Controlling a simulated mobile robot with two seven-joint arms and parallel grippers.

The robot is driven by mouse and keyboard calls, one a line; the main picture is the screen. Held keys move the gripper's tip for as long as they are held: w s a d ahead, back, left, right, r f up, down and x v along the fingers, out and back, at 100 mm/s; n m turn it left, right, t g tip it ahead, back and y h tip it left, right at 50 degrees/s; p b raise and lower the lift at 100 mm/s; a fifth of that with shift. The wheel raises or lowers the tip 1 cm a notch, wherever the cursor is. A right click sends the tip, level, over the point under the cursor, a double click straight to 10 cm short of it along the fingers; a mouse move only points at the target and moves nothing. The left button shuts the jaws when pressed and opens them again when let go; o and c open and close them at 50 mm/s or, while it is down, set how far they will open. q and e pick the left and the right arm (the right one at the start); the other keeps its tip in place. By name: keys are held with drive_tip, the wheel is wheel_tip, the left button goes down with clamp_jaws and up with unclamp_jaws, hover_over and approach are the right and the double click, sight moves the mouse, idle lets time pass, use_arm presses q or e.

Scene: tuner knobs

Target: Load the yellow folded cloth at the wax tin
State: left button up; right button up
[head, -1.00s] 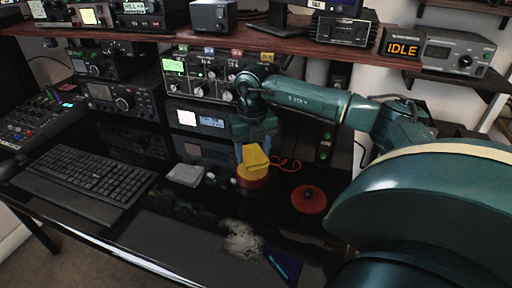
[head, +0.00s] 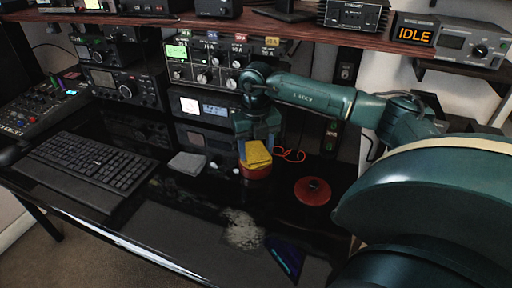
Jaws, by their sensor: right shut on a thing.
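A yellow folded cloth (head: 257,155) is between the fingers of my right gripper (head: 256,147), which points down. The cloth is at the mouth of a round red tin (head: 256,173) standing on the black desk. The cloth covers much of the tin's top, so I cannot tell how far it reaches inside. A round red lid (head: 312,191) with a dark knob-like centre lies flat on the desk to the right of the tin. My left gripper is not in view.
A grey folded cloth (head: 188,163) lies left of the tin. A keyboard (head: 88,166) is at the left. Radio units (head: 207,68) stand close behind the gripper under a wooden shelf (head: 300,31). A pale powdery patch (head: 243,229) and a dark blue flat item (head: 285,258) lie in front.

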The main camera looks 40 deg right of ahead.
drive_tip(key=shift+f+b, duration=0.3)
drive_tip(key=shift+f, duration=0.2)
idle(0.4)
drive_tip(key=shift+f, duration=0.1)
idle(1.0)
